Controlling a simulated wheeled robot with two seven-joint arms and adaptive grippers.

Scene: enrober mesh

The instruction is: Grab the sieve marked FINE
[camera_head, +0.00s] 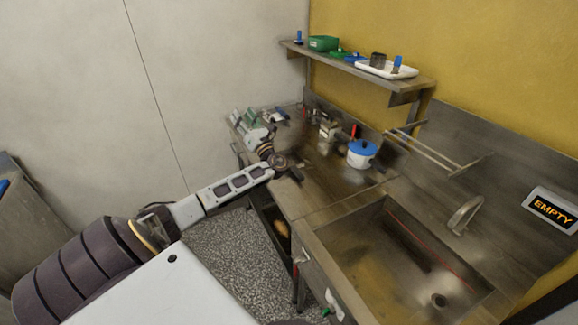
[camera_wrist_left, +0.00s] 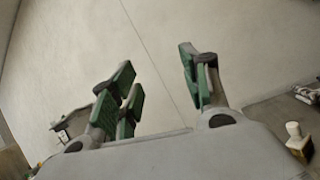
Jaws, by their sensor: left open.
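I cannot make out a sieve marked FINE in either view; no such label is readable. My left gripper (camera_head: 243,122) is at the far left end of the steel counter (camera_head: 325,184), seen small in the head view. In the left wrist view my left gripper (camera_wrist_left: 156,82) has its green-padded fingers spread apart, with nothing between them but the pale wall behind. Small dark and light items (camera_head: 276,115) lie on the counter just right of the gripper, too small to identify. My right gripper is not in view.
A white pot with a blue lid (camera_head: 361,153) stands on the counter. A sink (camera_head: 400,262) with a faucet (camera_head: 465,214) is at the right, beside a sign reading EMPTY (camera_head: 553,209). A wall shelf (camera_head: 342,60) holds a green box (camera_head: 323,43) and a white tray (camera_head: 372,69).

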